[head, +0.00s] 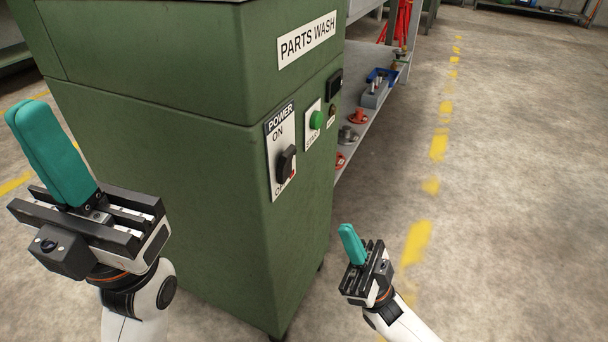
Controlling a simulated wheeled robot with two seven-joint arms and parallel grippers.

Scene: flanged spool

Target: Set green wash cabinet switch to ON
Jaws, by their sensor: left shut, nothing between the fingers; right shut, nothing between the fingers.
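The green wash cabinet (170,140) stands in the middle left, with a "PARTS WASH" label (307,40) on its upper right face. Below it, a POWER plate (274,138) carries a black rotary switch knob (286,163). "ON" is printed above the knob and a partly hidden word starting with "O" below it. I cannot tell the knob's exact setting. My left gripper (50,150) is shut and empty, in front of the cabinet at the left. My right gripper (352,243) is shut and empty, to the right of and below the switch, apart from it.
A green START button (316,120) and a small black display (335,82) sit right of the switch. A grey shelf (372,118) with red and grey parts stands behind the cabinet. Concrete floor (520,190) with a worn yellow line is clear at the right.

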